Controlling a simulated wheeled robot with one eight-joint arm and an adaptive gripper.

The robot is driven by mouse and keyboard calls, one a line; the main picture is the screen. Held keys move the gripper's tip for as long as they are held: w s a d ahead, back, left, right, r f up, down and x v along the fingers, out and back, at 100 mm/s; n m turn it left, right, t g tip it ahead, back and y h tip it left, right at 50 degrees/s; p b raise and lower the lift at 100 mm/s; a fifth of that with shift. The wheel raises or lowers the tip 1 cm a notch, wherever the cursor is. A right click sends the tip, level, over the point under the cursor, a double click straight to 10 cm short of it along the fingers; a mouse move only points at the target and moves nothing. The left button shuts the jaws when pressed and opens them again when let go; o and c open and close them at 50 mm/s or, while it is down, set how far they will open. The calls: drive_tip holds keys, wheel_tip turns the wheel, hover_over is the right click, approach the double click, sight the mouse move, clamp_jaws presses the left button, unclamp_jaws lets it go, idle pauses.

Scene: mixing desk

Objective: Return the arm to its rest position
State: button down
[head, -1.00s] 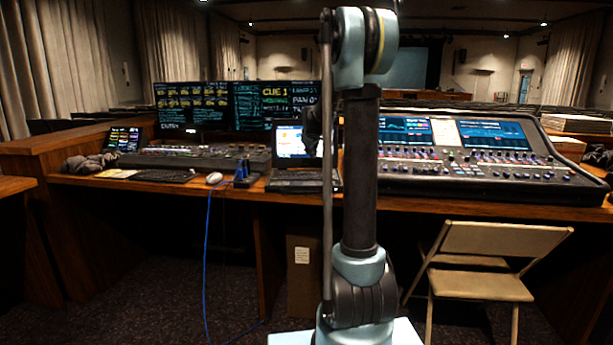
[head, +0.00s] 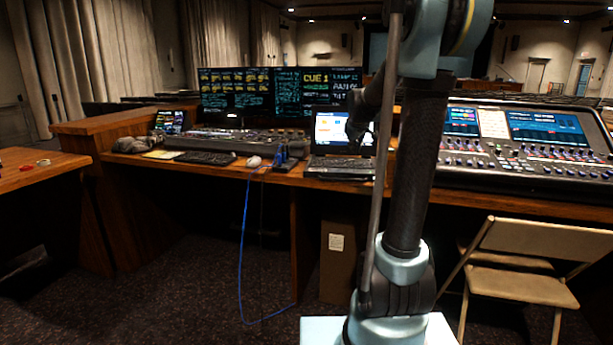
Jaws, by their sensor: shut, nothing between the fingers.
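My arm (head: 415,170) stands upright right of the picture's middle, with a dark upper link and pale blue joints. Its top runs out of the upper edge of the view. My gripper (head: 357,132) shows as a dark shape just left of the arm, pointing down in front of the open laptop's screen (head: 329,127). It is small and dark here, and looks shut with nothing held. The arm hides part of the gripper's wrist side.
The desk carries monitors (head: 235,92), a small console (head: 235,140), a mouse (head: 254,161) and a large mixing desk (head: 530,150). A blue cable (head: 243,250) hangs to the floor. A folding chair (head: 525,240) stands at right. A side table (head: 40,172) is at left.

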drive_tip(key=s+f+m+g, duration=0.2)
drive_tip(key=s+f, duration=0.4)
drive_tip(key=s, duration=0.9)
drive_tip(key=s+a+f+m+g, duration=0.1)
drive_tip(key=s+f, duration=0.5)
drive_tip(key=s, duration=0.8)
drive_tip(key=s+f+m+g+y, duration=0.1)
drive_tip(key=s+f, duration=0.5)
drive_tip(key=s, duration=0.9)
drive_tip(key=shift+s+a+m+g, duration=0.3)
drive_tip(key=shift+m+g, duration=0.5)
drive_tip(key=shift+m, duration=0.2)
